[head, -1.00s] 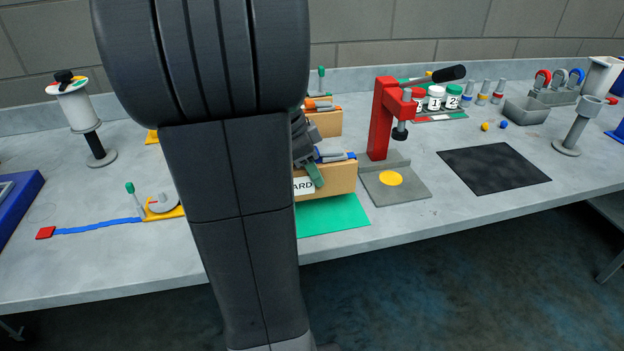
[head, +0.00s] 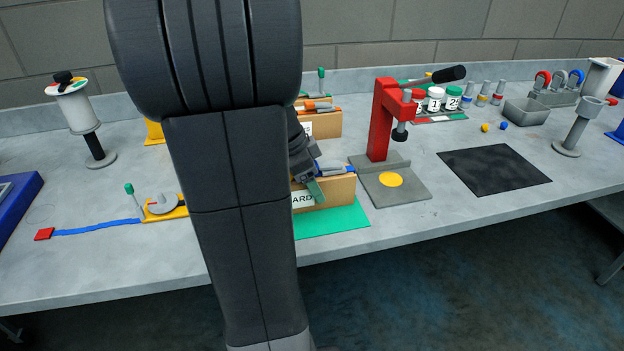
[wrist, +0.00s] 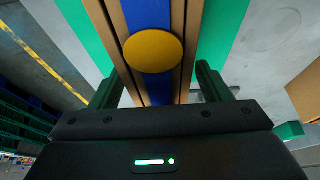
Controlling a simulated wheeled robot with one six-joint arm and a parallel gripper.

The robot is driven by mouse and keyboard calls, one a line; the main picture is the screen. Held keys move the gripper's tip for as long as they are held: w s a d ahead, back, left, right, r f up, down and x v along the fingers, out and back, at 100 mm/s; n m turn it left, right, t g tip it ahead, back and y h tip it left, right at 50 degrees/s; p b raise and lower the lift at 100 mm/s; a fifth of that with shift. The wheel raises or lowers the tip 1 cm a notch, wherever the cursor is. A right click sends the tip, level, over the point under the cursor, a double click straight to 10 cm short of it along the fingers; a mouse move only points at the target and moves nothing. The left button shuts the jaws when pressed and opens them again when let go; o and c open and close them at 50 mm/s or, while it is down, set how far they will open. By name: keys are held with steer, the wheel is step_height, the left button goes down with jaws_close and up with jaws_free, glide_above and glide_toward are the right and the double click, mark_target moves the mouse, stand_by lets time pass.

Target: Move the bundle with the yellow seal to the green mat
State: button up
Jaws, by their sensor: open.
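The bundle (head: 338,190) is a brown block with a partly hidden label reading "ARD". It sits on the green mat (head: 340,222), towards the mat's back. In the wrist view, the bundle's top shows brown strips beside a blue band, with the round yellow seal (wrist: 153,51) on it. Green mat (wrist: 222,30) shows on both sides below. My gripper (head: 314,183) is over the bundle, and its green fingers (wrist: 158,88) stand one on each side, open, with small gaps. The bundle's left end is hidden behind my arm in the head view.
A similar brown block (head: 328,124) stands behind. A red press (head: 385,120) on a grey base is close to the right, then a black mat (head: 494,170). A blue strip (head: 95,227) with a red end lies left. The table's front edge is near the green mat.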

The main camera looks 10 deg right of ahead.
steer(key=shift+r, duration=0.1)
steer(key=shift+a+r, duration=0.1)
steer(key=shift+r, duration=0.15)
steer(key=v, duration=1.1)
steer(key=shift+a+r, duration=0.2)
steer(key=shift+r, duration=0.05)
steer(key=shift+o, duration=0.4)
